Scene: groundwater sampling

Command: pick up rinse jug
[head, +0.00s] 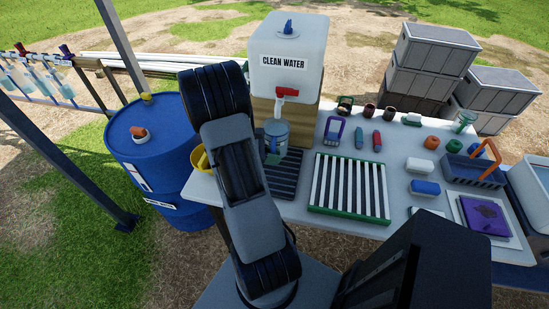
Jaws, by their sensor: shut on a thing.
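The rinse jug (277,132) is a grey-blue, see-through vessel. It is upright below the red tap (287,93) of the clean water tank, over the dark slatted drip tray (284,178) at the table's left end. My gripper (264,146) is at the jug's left side and shut on it. My own arm hides most of the gripper and the jug's left edge. I cannot tell whether the jug touches the tray.
The white clean water tank (289,48) stands on a wooden block (312,125) behind the jug. A green-framed white rack (349,216) lies to the right. Bottles and small items cover the table's (395,165) back and right. A blue drum (150,135) stands left.

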